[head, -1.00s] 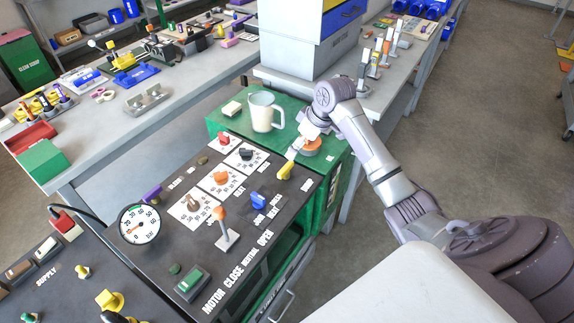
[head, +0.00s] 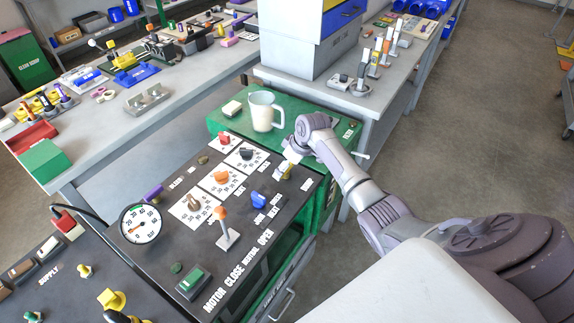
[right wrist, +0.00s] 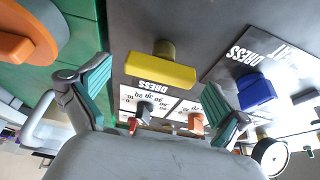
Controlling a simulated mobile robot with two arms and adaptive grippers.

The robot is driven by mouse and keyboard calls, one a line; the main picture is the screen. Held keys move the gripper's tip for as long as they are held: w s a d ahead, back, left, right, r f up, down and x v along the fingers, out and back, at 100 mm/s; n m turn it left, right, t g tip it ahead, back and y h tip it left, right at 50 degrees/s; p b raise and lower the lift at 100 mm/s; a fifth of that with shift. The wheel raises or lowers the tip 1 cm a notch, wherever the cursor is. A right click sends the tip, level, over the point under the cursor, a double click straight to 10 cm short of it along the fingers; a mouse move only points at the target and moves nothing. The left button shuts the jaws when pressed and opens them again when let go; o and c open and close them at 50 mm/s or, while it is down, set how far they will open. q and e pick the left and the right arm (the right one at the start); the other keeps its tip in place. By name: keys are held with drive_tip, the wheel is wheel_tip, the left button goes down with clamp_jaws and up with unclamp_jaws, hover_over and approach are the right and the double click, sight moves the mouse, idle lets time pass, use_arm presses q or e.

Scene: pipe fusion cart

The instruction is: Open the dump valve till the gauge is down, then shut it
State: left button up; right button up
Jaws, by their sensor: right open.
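A yellow bar-shaped valve handle (right wrist: 160,68) stands on the dark panel (head: 170,185); I cannot read a dump label on it. My right gripper (head: 289,158) is open above it, at the panel's back right corner. In the right wrist view the handle shows ahead of and between the spread teal-padded fingers (right wrist: 160,92), apparently untouched. In the head view the gripper mostly hides the handle. The round white gauge (head: 141,223) is at the panel's left edge; its orange needle seems to lie at lower left, the reading too small to be sure. My left gripper is out of view.
A blue knob (head: 258,200), an orange-topped lever (head: 225,228) and several dials crowd the panel beside the handle. A white mug (head: 264,110) stands behind on the green cabinet top (head: 315,118). An orange round part (right wrist: 25,38) is close to the gripper's left in the wrist view.

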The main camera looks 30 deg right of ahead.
drive_tip(key=c, duration=1.1)
drive_tip(key=shift+a+r+m+h+p, duration=0.1)
drive_tip(key=shift+r+m+h+p, duration=0.15)
drive_tip(key=shift+m+p, duration=0.65)
drive_tip(key=m+h+p, duration=0.1)
drive_tip(key=m+p, duration=0.2)
drive_tip(key=shift+a+p, duration=0.1)
drive_tip(key=shift+p, duration=0.3)
drive_tip(key=m+h+p, duration=0.1)
drive_tip(key=m+p, duration=0.1)
drive_tip(key=m, duration=0.1)
drive_tip(key=shift+f+m+h, duration=0.1)
drive_tip(key=shift+m+h, duration=0.2)
drive_tip(key=shift+h, duration=0.05)
drive_tip(key=shift+a+f+m+h+p, duration=0.1)
drive_tip(key=shift+m+h+p, duration=0.25)
drive_tip(key=shift+m, duration=0.55)
drive_tip(key=m, duration=0.2)
drive_tip(key=shift+m+g+h, duration=0.3)
drive_tip(key=shift+g+h, duration=0.05)
drive_tip(key=shift+g, duration=0.05)
drive_tip(key=shift+w+m+g+h+b, duration=0.1)
drive_tip(key=shift+m+g+h+b, duration=0.35)
drive_tip(key=shift+m, duration=0.7)
drive_tip(key=shift+m+g+h+b, duration=0.2)
drive_tip(key=shift+m+b, duration=0.35)
drive_tip(key=shift+m, duration=0.6)
